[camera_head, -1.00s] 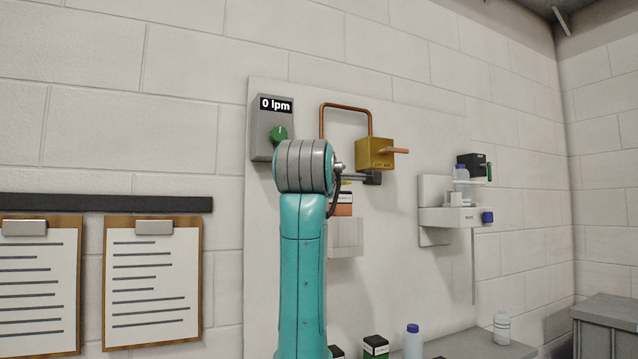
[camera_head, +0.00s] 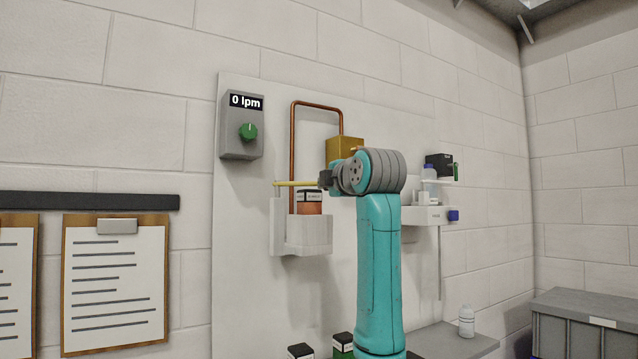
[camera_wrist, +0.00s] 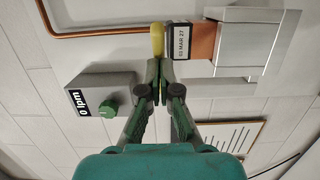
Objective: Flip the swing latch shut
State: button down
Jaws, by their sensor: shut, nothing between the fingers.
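A slim yellow bar (camera_head: 296,183), which looks like the swing latch, lies nearly level above the pale holder (camera_head: 310,232). The holder carries an orange box with a dark label top (camera_head: 310,202). My gripper (camera_head: 321,180) points left at the right end of the bar, above the box. In the wrist view the closed fingertips (camera_wrist: 159,82) meet just behind the yellow bar's rounded end (camera_wrist: 157,40). The gripper is shut and empty; whether it touches the bar I cannot tell. The bar's pivot is not clear.
A grey dial box (camera_head: 241,125) with a green knob reads 0 lpm at the upper left. A copper pipe (camera_head: 292,150) runs to a brass box (camera_head: 344,147) behind my arm. A shelf with bottles (camera_head: 432,214) is at right. Clipboards (camera_head: 115,285) hang left.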

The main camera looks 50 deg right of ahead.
jog(key=w+d+n+y, duration=0.1)
jog(key=d+n+t+y, duration=0.1)
jog(key=d+y, duration=0.1)
jog(key=shift+w+d, duration=0.1)
jog(key=shift+w, duration=0.3)
jog(key=shift+w+d, duration=0.4)
jog(key=shift+d, duration=0.3)
jog(key=shift+a, duration=0.1)
